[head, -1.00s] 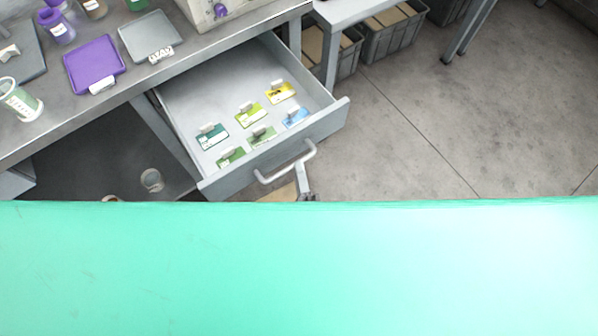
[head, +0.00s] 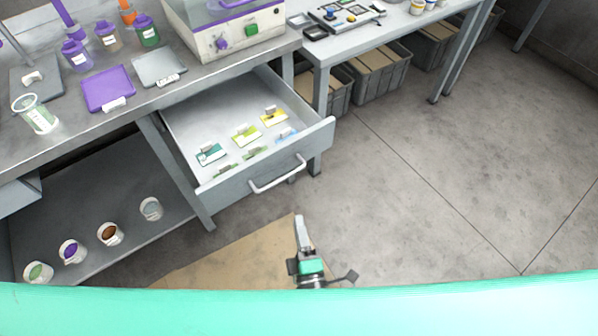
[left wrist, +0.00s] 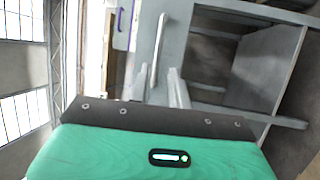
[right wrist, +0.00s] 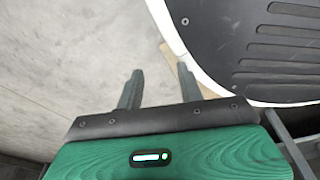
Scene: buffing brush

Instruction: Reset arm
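My left gripper (head: 301,222) is in front of the open drawer (head: 265,183), over the floor, apart from the drawer's handle (head: 277,176). In the left wrist view, its fingers (left wrist: 160,88) look apart with nothing between them, and the handle bar (left wrist: 158,45) shows beyond them. My right gripper (right wrist: 158,82) is open and empty in the right wrist view, with bare floor beyond its fingers. It is hidden from the head view. The drawer stands pulled out and holds several small coloured cards with clips.
The bench carries a purple tray (head: 108,90), a grey tray (head: 159,67), lidded jars and a white machine (head: 232,35). Several cups stand on the lower shelf (head: 180,193). Grey crates (head: 377,77) sit under the side table. Floor at the right is clear.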

